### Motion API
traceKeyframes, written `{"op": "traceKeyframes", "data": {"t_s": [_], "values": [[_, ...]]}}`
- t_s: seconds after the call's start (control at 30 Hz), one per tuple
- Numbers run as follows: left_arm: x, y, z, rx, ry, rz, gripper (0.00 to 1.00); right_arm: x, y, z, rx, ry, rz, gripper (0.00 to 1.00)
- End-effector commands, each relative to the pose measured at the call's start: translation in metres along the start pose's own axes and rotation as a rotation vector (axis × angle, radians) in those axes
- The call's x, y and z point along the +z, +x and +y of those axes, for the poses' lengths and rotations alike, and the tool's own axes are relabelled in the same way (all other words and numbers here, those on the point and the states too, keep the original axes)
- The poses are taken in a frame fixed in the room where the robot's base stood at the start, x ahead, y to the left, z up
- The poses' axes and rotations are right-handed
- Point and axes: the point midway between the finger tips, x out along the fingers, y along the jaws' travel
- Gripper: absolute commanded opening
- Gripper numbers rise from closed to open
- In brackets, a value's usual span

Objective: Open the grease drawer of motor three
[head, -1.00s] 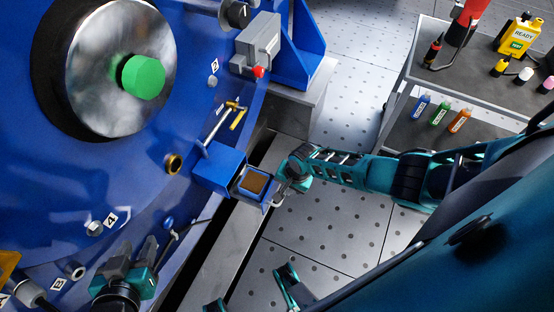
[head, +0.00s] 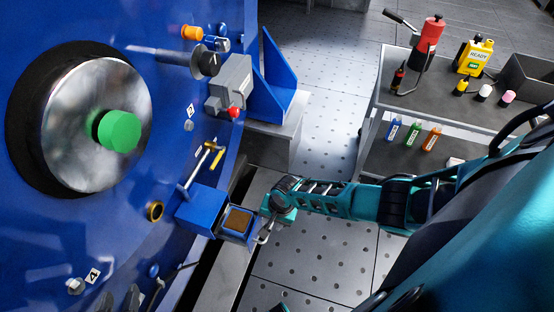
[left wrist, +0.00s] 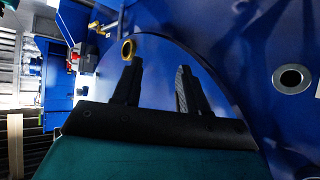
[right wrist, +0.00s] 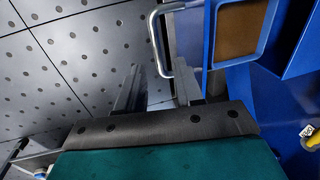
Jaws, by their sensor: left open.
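The blue grease drawer (head: 239,222) stands out of its blue housing (head: 203,209) on the motor's blue face, with brown grease showing inside. It also shows in the right wrist view (right wrist: 208,45), with its bent metal handle (right wrist: 157,38). My right gripper (right wrist: 158,80) is at the handle. Its fingers are apart, with the handle bar between or just over them; contact is unclear. My left gripper (head: 118,294) shows only by its fingertips at the bottom edge of the head view. In the left wrist view (left wrist: 158,80) it is open and empty, facing the blue face.
A green hub (head: 119,130) sits on a big metal disc. A brass ring (head: 155,211) and yellow-handled lever (head: 216,158) are near the drawer. Number labels 2 and 4 show on the face. A grey cart (head: 400,90) with bottles stands at right. Perforated floor (head: 310,265) is clear.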

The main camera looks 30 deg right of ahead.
Motion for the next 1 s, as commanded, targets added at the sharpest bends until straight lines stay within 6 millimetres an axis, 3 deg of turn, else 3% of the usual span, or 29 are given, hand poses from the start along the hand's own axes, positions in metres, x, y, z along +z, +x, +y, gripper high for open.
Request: {"op": "traceKeyframes", "data": {"t_s": [0.03,0.2,0.43,0.63,1.0], "values": [[-0.008,-0.006,-0.002,-0.005,0.004,-0.001,0.43,0.0,-0.016,-0.001,-0.001,0.0,0.001,0.36],[-0.011,-0.017,-0.013,-0.032,0.015,-0.01,0.43,0.0,-0.055,-0.001,-0.002,-0.001,0.001,0.36],[-0.007,-0.031,-0.021,-0.051,0.016,-0.034,0.43,-0.001,-0.097,-0.001,-0.002,0.0,0.003,0.36],[-0.012,-0.034,-0.019,-0.049,0.015,-0.034,0.43,-0.001,-0.113,0.0,-0.001,0.001,0.003,0.36],[-0.016,-0.033,-0.016,-0.043,0.012,-0.027,0.43,-0.001,-0.114,0.0,-0.001,0.001,0.003,0.36]]}}
